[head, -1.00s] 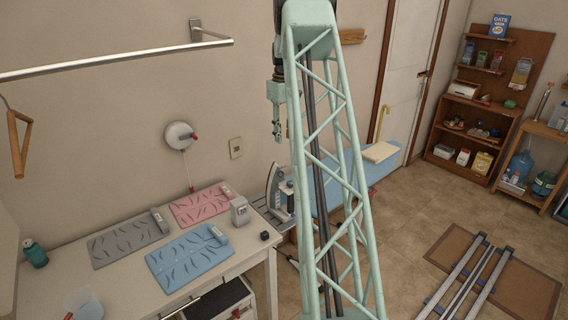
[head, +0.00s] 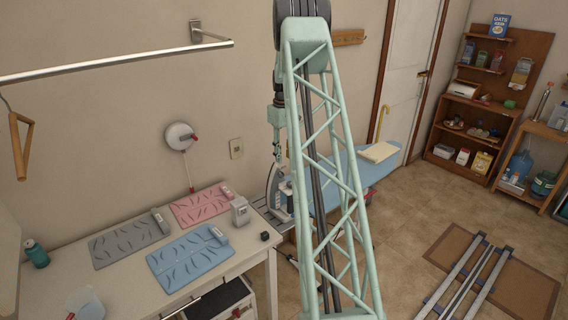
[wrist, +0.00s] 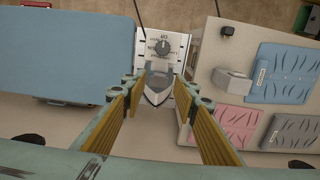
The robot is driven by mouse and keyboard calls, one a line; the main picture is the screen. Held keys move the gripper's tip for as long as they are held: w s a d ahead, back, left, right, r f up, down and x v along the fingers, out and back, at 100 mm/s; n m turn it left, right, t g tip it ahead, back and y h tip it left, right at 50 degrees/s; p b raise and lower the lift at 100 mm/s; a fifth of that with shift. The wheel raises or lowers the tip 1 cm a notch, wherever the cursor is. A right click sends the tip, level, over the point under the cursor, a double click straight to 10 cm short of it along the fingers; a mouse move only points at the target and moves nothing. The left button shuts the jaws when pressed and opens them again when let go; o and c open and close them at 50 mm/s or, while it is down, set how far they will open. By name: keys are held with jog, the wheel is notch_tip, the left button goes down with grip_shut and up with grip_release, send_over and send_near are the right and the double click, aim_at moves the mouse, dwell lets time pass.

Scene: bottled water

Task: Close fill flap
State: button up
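The grey-and-white steam iron (wrist: 158,90) shows between my fingers in the wrist view, its pointed end toward the bottom of the picture. In the head view my gripper (head: 277,153) hangs just above the iron (head: 274,184), which is partly hidden by my arm and column.
The blue ironing board (wrist: 75,50) is left of the iron in the wrist view. The white table (wrist: 240,119) on the right holds blue (wrist: 284,73), pink (wrist: 235,122) and grey (wrist: 291,136) mats, and a small grey box (wrist: 232,82).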

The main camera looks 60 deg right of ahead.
jog(key=shift+f, duration=2.1)
jog(key=shift+c, duration=0.2)
jog(key=c, duration=0.8)
